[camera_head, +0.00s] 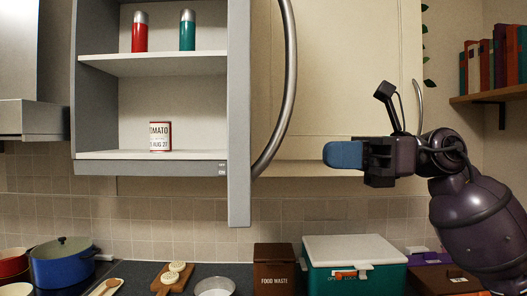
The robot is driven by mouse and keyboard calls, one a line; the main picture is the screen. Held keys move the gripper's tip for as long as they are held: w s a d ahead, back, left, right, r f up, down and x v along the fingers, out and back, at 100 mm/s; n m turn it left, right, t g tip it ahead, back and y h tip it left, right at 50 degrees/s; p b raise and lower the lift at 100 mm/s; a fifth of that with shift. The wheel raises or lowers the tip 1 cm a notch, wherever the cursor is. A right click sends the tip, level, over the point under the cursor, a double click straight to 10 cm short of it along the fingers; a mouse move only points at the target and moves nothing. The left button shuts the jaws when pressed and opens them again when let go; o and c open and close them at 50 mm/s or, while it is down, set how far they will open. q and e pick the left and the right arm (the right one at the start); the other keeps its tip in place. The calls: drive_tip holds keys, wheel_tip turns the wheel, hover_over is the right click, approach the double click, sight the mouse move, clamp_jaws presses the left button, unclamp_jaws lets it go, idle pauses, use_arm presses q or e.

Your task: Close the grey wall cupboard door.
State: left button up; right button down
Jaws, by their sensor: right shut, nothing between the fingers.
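The grey wall cupboard (88,100) is open, its shelves in plain view. Its grey door (239,120) stands out towards me at the cupboard's right side, seen almost edge-on. A curved metal handle (291,60) bows out from the door's right-hand side; its top runs out of view. My right gripper (330,155) is shut and empty, with blue fingertips pointing left. In the picture it is to the right of the door and handle, with a gap between. My left gripper is not in view.
The cupboard holds a red shaker (139,36), a green shaker (187,34) and a tomato can (160,137). Cream cupboard fronts (350,70) are behind my right gripper. Below are a blue pot (62,264), a food waste bin (274,270) and a green cooler (355,268).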

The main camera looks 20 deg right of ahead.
drive_tip(key=w+a+p, duration=0.2)
drive_tip(key=a, duration=0.9)
drive_tip(key=shift+w+a, duration=0.1)
